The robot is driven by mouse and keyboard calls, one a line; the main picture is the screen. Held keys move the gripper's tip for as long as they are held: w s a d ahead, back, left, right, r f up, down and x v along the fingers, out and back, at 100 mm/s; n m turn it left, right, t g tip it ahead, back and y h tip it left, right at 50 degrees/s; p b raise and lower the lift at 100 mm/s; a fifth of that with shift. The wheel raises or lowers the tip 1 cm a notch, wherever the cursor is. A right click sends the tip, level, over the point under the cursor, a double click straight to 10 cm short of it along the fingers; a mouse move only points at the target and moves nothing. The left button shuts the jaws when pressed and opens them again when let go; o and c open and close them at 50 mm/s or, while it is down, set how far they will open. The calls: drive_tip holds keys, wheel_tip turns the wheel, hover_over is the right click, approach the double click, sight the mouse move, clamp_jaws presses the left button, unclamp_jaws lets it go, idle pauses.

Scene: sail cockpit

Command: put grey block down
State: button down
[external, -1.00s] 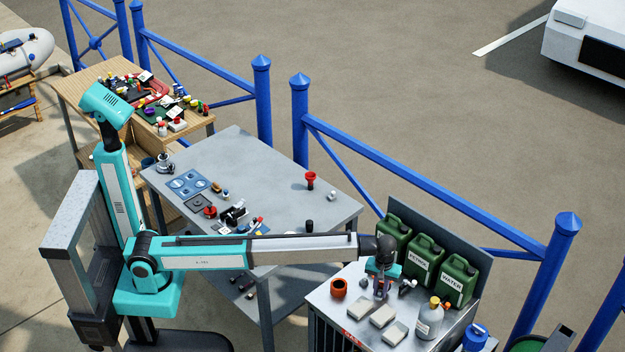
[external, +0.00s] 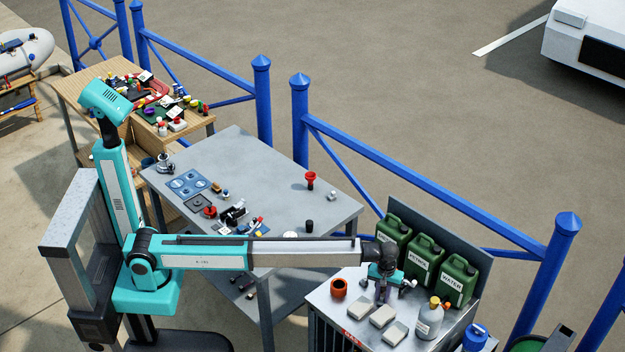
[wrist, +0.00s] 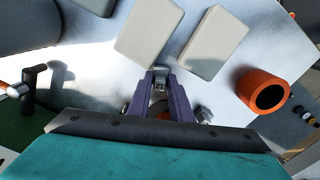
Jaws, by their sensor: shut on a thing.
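My gripper (external: 382,299) is over the grey-topped cabinet (external: 335,318), pointing down, just behind the pale blocks. In the wrist view its purple fingers (wrist: 160,75) are closed around a small grey block (wrist: 160,85), mostly hidden between them. I cannot tell whether the block touches the top. Pale flat blocks lie on the cabinet in front of the gripper: one at the left (external: 361,310), one in the middle (external: 382,316) and one at the right (external: 396,333). Two of them show ahead of the fingertips in the wrist view.
An orange pot (external: 338,288) stands left of the gripper; it also shows in the wrist view (wrist: 264,91). Green canisters (external: 424,258) line the back. A metal fitting (external: 408,285) is close beside the gripper.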

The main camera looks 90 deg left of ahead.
sight(384, 300)
drive_tip(key=shift+f, duration=0.2)
drive_tip(key=c, duration=1.6)
unclamp_jaws()
drive_tip(key=shift+r+b, duration=1.4)
drive_tip(key=shift+r, duration=4.75)
